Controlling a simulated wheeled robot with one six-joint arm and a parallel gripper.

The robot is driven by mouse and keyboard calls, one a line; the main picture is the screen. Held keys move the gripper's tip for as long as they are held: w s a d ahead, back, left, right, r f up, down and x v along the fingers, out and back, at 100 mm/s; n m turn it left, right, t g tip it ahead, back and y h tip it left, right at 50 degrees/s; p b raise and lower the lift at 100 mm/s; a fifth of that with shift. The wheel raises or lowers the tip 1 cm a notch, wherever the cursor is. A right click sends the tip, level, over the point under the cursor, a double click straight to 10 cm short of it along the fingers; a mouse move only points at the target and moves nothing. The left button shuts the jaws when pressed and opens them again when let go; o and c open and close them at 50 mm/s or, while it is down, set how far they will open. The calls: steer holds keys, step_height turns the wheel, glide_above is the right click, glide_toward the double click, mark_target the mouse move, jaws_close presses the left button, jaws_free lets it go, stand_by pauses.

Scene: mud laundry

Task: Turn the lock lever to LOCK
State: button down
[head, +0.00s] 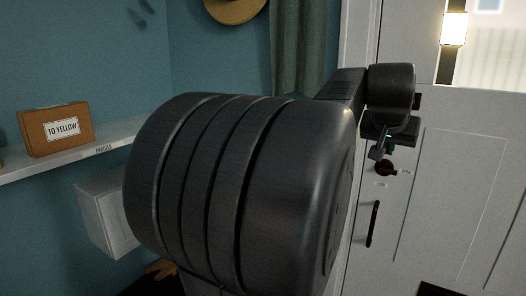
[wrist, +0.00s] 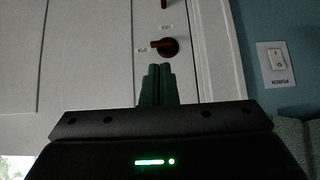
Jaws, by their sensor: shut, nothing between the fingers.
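The lock lever (head: 386,169) is a small red-brown knob with a short handle on the white door. In the wrist view the lever (wrist: 165,46) shows beyond my fingertips, its handle pointing left toward one small white label (wrist: 141,50). Another label (wrist: 165,27) sits above it in that view. The wording on both is too small to read surely. My gripper (wrist: 158,68) has its green fingers shut together and empty, just short of the lever in the picture. In the head view my gripper (head: 380,150) is just above the lever; contact cannot be told.
A dark vertical door handle (head: 373,223) is below the lever. A light switch marked PORCH (wrist: 277,61) is on the blue wall. A shelf (head: 110,137) with a cardboard box (head: 56,129) is at left, above a white box (head: 105,214). My arm hides the middle.

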steer(key=x, duration=0.8)
steer(key=shift+w, duration=0.2)
